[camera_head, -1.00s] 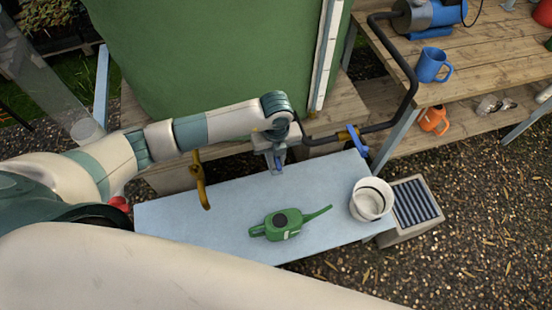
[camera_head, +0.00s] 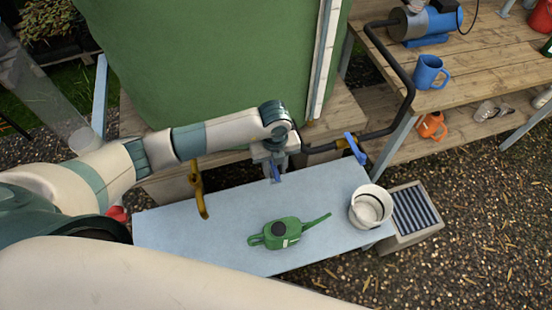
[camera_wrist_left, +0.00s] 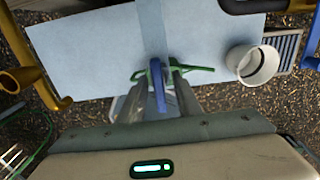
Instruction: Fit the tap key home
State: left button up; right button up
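The tap key is a small blue piece (camera_head: 276,172) hanging under my left gripper (camera_head: 272,160) in the head view. In the left wrist view the key (camera_wrist_left: 158,85) stands between the two grey fingers (camera_wrist_left: 162,98), which appear shut on it. The gripper is above the back edge of the pale blue bench (camera_head: 170,228). A brass tap (camera_head: 199,192) stands to its left, apart from the key. Another brass fitting with a blue lever (camera_head: 355,148) is on the dark pipe to its right. My right gripper is out of view.
A green watering can (camera_head: 282,233) and a white pot (camera_head: 371,206) stand on the bench. A grated drain box (camera_head: 415,212) is beside it. The green tank (camera_head: 215,60) rises behind. A dark pipe (camera_head: 400,70) runs to the wooden shelf with a blue mug (camera_head: 429,72).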

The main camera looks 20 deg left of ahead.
pick_arm(q)
jog(key=shift+a+r, duration=0.25)
jog(key=shift+a, duration=0.05)
notch_tip(320, 180, up, 17)
jog(key=b, duration=0.3)
jog(key=shift+d, duration=0.35)
dwell(0.7)
jog(key=shift+f, duration=0.1)
